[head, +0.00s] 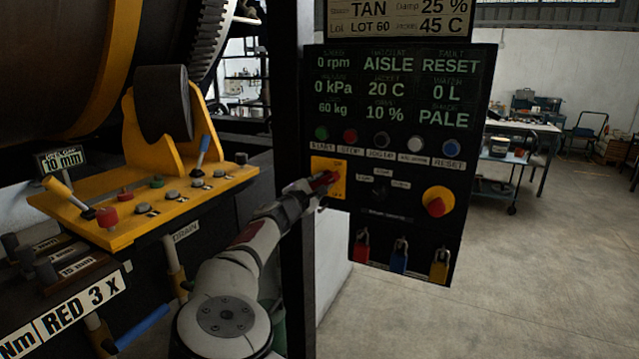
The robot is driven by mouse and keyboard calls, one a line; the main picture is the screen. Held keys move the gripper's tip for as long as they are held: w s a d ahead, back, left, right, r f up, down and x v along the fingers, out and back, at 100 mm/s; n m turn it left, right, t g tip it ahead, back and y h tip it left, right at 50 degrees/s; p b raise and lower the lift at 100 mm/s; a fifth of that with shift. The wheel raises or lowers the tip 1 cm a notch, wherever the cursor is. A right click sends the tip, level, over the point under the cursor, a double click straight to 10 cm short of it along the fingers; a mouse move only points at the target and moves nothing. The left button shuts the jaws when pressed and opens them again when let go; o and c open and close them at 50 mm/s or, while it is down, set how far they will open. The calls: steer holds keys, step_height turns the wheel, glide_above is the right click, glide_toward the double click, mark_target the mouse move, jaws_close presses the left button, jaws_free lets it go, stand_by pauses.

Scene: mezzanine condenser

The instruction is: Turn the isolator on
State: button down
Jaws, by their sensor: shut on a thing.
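The isolator (337,165) is a yellow plate with a red handle at the left side of the black control panel (470,90). My gripper (325,182) is at the plate, shut on the red handle. My arm reaches up to it from the lower middle of the picture.
A row of buttons (381,139) runs above the isolator. A red and yellow knob (437,203) is at right, with several padlocks (362,245) below. A yellow lever console (130,225) stands left of my arm. Open floor (530,280) lies right.

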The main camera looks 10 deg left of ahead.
steer(key=shift+f+n, duration=0.15)
steer(key=shift+n, duration=1.45)
steer(key=c, duration=1.4)
jaws_free()
steer(key=shift+c, duration=0.2)
steer(key=shift+s, duration=0.1)
steer(key=v, duration=1.2)
